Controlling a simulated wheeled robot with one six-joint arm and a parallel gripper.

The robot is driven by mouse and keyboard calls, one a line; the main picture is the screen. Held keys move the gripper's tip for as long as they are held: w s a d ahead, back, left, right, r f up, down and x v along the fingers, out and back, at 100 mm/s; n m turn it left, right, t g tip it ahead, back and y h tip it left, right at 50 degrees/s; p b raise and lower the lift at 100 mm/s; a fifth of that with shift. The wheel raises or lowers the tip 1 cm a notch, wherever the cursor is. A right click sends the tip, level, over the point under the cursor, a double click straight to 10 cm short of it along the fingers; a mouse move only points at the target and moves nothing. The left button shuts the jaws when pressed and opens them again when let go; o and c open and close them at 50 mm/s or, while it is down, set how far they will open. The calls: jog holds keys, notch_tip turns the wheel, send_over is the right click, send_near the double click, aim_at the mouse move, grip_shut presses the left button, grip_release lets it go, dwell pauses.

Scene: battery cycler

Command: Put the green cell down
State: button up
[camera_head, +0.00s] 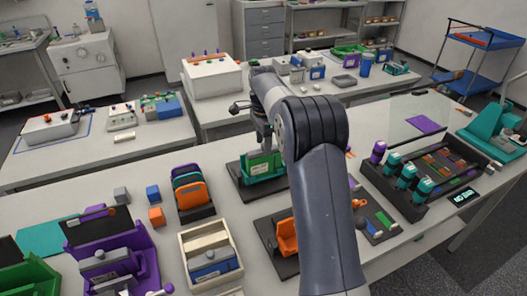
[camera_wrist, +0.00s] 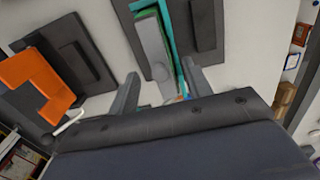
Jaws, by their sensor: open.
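The green cell (camera_head: 258,166) stands upright in a teal holder (camera_head: 280,158) on a dark base plate (camera_head: 245,187), near the middle of the head view. In the wrist view its green edge (camera_wrist: 146,10) shows beside a grey block and a teal wall (camera_wrist: 182,55). My gripper (camera_wrist: 160,76) is open, with one finger on either side of the grey block and teal wall. I cannot tell whether the fingers touch the cell.
An orange fixture (camera_head: 287,236) on a dark plate stands nearer, beside my arm. To the left are a rack of coloured plates (camera_head: 190,190), a wooden box (camera_head: 187,238) and small cubes. A dark tray with teal-topped bottles (camera_head: 406,176) stands at the right.

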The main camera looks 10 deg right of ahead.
notch_tip(320, 180, up, 8)
jog(key=shift+f, duration=0.15)
dwell(2.1)
